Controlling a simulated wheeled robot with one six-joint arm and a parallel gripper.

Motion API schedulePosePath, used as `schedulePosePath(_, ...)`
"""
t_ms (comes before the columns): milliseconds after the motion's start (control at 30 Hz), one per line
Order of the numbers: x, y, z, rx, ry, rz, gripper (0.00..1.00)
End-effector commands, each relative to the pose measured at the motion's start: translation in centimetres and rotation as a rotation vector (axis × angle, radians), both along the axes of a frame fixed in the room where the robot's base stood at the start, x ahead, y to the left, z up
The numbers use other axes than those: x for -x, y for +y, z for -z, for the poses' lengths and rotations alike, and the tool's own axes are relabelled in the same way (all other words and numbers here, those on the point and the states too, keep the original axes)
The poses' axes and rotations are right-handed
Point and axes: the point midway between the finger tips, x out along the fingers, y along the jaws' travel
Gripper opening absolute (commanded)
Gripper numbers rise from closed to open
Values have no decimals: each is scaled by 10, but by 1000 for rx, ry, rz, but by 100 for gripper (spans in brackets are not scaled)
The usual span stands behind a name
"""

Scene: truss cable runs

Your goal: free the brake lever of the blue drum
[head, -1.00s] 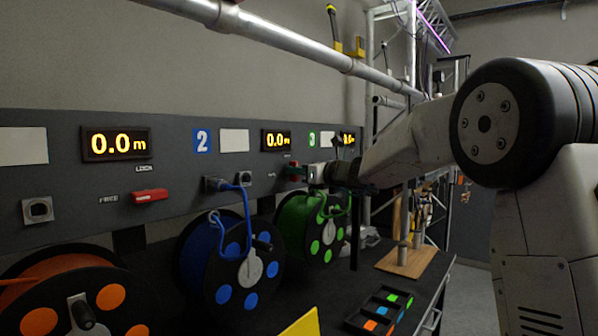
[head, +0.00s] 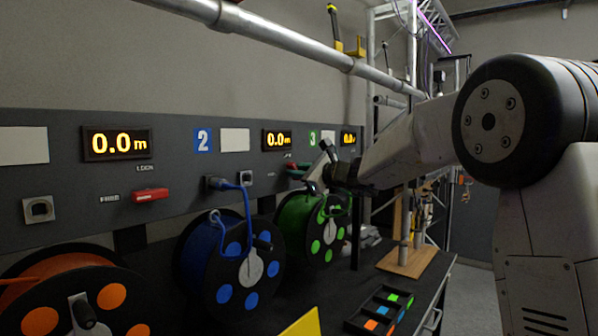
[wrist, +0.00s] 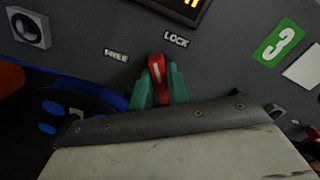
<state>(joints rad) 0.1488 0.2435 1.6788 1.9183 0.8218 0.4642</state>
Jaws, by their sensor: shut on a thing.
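The brake lever (wrist: 157,72) of the blue drum is red with a white stripe. In the wrist view it sits between the teal fingertips of my gripper (wrist: 159,80), which is shut on it. The lever's striped end points at the gap between the FREE label (wrist: 116,55) and the LOCK label (wrist: 176,40).
The green drum (head: 312,228) is just below my gripper. The orange drum (head: 75,290) is at the lower left, with its own red lever (head: 150,195) above. A black tray (head: 380,312) with coloured pieces lies on the bench. A metal pipe (head: 270,40) runs overhead.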

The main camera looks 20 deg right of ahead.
Motion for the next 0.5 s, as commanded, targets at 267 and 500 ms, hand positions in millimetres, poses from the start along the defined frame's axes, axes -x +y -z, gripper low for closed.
schedulePosePath(267,1,1,1,213,-149,2,0)
schedulePosePath(500,2,2,3,399,-280,2,0)
